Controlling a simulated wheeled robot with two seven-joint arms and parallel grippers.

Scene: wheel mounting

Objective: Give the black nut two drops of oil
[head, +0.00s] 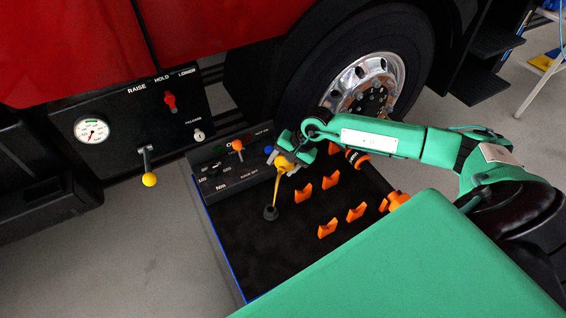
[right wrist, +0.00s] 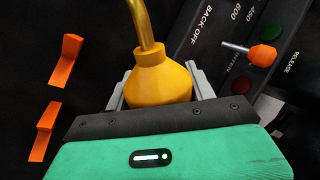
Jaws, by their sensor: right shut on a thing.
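A yellow oil can (head: 283,165) is held in my right gripper (head: 290,156) above the tool tray. In the right wrist view its round body (right wrist: 160,83) sits between the two grey fingers (right wrist: 160,95), and its spout runs out of the top of the frame. In the head view the long thin spout points down to a small dark round piece (head: 270,213) on the black tray, which looks like the black nut. The spout tip is at or just over it; I cannot tell if they touch. No oil drop can be made out. My left gripper is out of view.
The black tray (head: 240,238) holds several orange holders (head: 327,228) and an orange-and-black tool (head: 357,159). A control panel (head: 225,172) with an orange-knobbed lever (head: 237,145) borders its back. A truck wheel (head: 368,85) and a lever panel (head: 150,115) stand behind.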

